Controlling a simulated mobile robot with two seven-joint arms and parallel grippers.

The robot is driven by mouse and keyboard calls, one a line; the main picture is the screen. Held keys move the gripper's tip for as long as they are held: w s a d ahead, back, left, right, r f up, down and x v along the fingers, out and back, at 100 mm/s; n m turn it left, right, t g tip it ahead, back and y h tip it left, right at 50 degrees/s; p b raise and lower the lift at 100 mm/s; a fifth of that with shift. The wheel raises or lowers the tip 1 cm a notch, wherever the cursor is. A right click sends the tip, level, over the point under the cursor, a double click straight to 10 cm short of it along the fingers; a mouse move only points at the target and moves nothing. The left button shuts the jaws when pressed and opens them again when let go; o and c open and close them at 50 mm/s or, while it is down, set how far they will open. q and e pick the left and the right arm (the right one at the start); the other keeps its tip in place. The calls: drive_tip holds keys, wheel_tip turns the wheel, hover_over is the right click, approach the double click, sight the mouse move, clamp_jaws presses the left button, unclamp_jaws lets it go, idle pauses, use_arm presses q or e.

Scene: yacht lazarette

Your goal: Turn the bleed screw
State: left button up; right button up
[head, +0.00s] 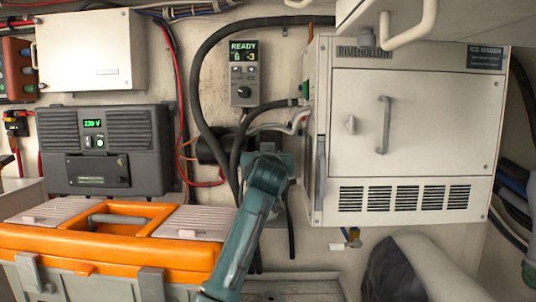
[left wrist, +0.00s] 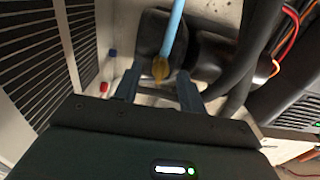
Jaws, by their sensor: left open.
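In the left wrist view, a small brass-coloured piece (left wrist: 160,68) sits at the end of a light blue tube (left wrist: 174,28), in front of a dark rounded body (left wrist: 150,32). It may be the bleed screw, but no screw head or slot is clear. My left gripper (left wrist: 158,88) is open, its two fingers pointing towards the brass piece, which shows between the fingertips with space on both sides. No contact is visible. In the head view my left arm reaches up the middle, and its wrist hides the brass piece and the fingertips. My right gripper is not in view.
The white ice maker (head: 413,122) stands close right of my left wrist. Thick black hoses (head: 196,85) run beside it. An orange toolbox (head: 105,240) is at lower left. A small valve with blue and red ends (head: 346,240) hangs below the ice maker.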

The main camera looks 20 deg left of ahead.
use_arm(q)
clamp_jaws()
idle(0.5)
